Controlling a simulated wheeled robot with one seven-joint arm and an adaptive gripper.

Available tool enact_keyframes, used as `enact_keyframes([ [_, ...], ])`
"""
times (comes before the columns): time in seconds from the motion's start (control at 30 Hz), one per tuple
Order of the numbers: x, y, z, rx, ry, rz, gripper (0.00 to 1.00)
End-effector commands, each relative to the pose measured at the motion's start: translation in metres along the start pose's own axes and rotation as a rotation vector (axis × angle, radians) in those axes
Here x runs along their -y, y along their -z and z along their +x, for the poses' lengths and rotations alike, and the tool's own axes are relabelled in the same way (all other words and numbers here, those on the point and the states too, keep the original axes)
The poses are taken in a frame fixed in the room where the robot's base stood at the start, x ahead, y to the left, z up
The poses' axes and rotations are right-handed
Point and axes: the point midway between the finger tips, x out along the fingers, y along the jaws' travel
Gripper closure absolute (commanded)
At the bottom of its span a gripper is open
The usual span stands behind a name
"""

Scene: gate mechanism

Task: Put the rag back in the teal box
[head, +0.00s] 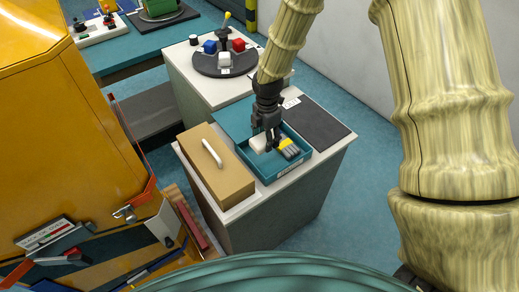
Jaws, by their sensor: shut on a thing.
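The teal box (268,178) is an open tray on the white-topped cabinet. My gripper (267,141) points down into it, its fingertips inside the rim. It is shut on a small whitish thing, which looks like the rag (258,144), low in the box. The fingers hide part of the rag, and I cannot tell whether it touches the floor of the box. A brush-like thing with yellow and grey bands (289,148) lies in the box just right of the fingers.
A brown box with a white handle (216,166) stands close left of the teal box. A dark mat (318,124) lies to the right. Behind, a round dark base (225,62) carries coloured blocks and a lever. An orange machine (60,110) fills the left.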

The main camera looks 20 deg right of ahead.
Motion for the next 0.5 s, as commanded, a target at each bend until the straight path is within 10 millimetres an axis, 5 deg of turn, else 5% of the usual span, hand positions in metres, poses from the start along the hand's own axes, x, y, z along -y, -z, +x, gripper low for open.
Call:
enact_keyframes([
  [0.5, -0.005, 0.004, 0.056, -0.001, 0.005, -0.006, 0.68],
])
